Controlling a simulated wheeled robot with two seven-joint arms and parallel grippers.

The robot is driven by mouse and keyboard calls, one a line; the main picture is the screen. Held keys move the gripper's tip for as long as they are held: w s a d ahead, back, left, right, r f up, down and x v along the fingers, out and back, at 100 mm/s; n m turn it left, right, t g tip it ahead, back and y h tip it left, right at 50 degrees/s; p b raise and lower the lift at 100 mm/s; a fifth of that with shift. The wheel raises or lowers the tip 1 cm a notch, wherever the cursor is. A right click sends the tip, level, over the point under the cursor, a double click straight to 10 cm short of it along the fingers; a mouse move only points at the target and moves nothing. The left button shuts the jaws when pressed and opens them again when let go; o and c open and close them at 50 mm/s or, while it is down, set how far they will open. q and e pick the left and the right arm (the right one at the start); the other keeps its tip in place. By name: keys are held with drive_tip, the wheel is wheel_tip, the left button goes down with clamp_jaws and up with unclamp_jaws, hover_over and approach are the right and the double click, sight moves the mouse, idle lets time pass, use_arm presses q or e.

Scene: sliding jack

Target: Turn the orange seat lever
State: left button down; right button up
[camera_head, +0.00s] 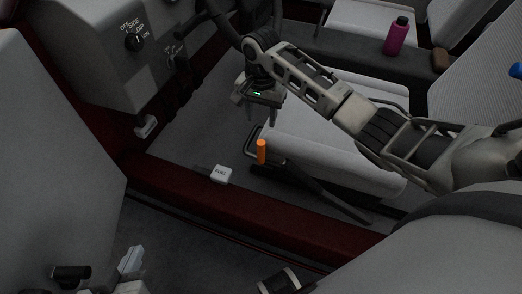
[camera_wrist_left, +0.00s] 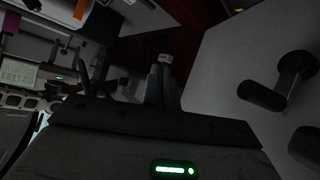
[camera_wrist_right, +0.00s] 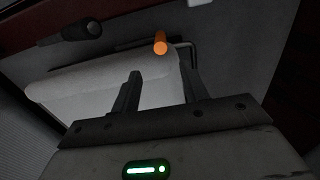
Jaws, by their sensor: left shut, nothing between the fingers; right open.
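The orange seat lever (camera_head: 261,151) is a short upright cylinder at the front corner of the grey seat (camera_head: 320,150). In the right wrist view the lever (camera_wrist_right: 160,42) appears beyond the fingertips, between their lines. My right gripper (camera_head: 262,114) is open and empty, with its fingers pointing down, above and apart from the lever. In the right wrist view its two fingers (camera_wrist_right: 162,68) are spread. My left gripper (camera_head: 131,260) is low at the bottom left of the head view, far from the lever. Its fingers (camera_wrist_left: 160,72) are together and empty in the left wrist view.
A red sill with a white FUEL lever (camera_head: 221,174) runs in front of the seat. A dashboard with a dial (camera_head: 135,42) and the steering wheel (camera_head: 225,25) stand at the upper left. A magenta bottle (camera_head: 397,36) stands behind on the console.

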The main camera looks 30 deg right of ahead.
sight(261, 142)
wheel_tip(261, 142, down, 13)
drive_tip(key=b, duration=0.4)
drive_tip(key=shift+f, duration=0.1)
drive_tip(key=shift+f+b, duration=0.25)
drive_tip(key=shift+b, duration=0.1)
use_arm(q)
wheel_tip(261, 142, down, 8)
drive_tip(key=w+d+g, duration=0.1)
drive_tip(key=d, duration=0.1)
drive_tip(key=shift+r+g+h, duration=0.15)
drive_tip(key=shift+g+h, duration=0.15)
use_arm(e)
drive_tip(key=shift+f, duration=0.15)
use_arm(q)
drive_tip(key=shift+w+d, duration=0.1)
use_arm(e)
clamp_jaws()
use_arm(q)
drive_tip(key=shift+r, duration=0.1)
use_arm(e)
drive_tip(key=shift+a, duration=0.1)
